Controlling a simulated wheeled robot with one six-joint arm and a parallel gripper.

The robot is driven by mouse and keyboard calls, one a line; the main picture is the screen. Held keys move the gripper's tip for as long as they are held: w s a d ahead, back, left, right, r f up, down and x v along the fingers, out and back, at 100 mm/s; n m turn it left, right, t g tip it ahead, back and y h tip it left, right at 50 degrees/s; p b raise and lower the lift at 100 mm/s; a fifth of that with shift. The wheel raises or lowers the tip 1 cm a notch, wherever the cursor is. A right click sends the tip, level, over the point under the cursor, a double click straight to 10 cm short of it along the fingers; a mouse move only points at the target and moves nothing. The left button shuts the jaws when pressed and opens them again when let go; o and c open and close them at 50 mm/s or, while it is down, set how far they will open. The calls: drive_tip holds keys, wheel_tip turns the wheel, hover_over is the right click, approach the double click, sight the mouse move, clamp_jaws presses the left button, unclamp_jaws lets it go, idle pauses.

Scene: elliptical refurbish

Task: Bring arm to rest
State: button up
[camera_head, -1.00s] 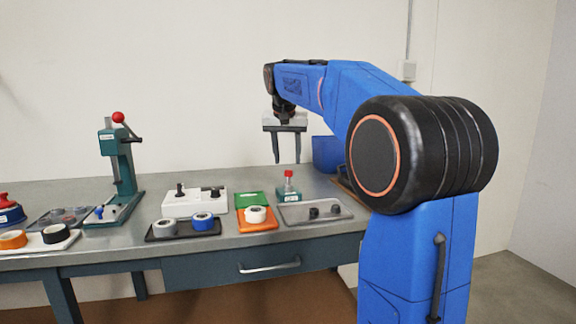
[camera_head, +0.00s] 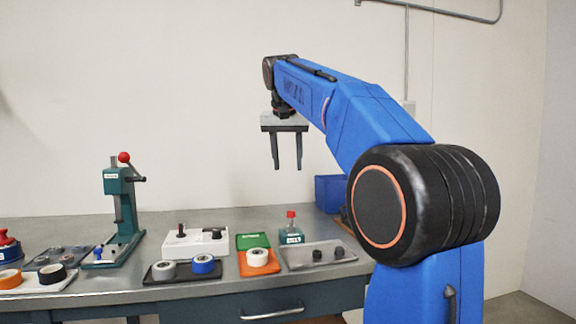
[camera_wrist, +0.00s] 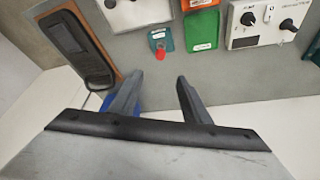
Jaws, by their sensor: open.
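My blue arm (camera_head: 385,125) reaches up and to the left over the bench in the head view. My gripper (camera_head: 287,165) hangs from its end with the fingers pointing down. The two fingers are apart with nothing between them. The gripper is well above the metal bench top (camera_head: 330,232), above its back part. In the wrist view my gripper (camera_wrist: 157,88) also shows open and empty, with bench items beyond the fingertips.
A green press (camera_head: 122,215) stands to the left. The wrist view shows a dark device on a brown board (camera_wrist: 75,42).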

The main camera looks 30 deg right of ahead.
idle(0.4)
drive_tip(key=s+a+f+n+y, duration=0.1)
drive_tip(key=s+a+f, duration=0.3)
drive_tip(key=s+f, duration=0.7)
drive_tip(key=s+a+f+n+t+y, duration=0.1)
drive_tip(key=s+a+f+n, duration=0.3)
drive_tip(key=s+f, duration=0.7)
drive_tip(key=s+a+f+n, duration=0.2)
drive_tip(key=s+a+f, duration=0.4)
drive_tip(key=s+f, duration=0.6)
wheel_tip(320, 180, down, 6)
drive_tip(key=shift+r+n+y, duration=0.1)
drive_tip(key=shift+n+y, duration=0.2)
drive_tip(key=shift+y, duration=0.1)
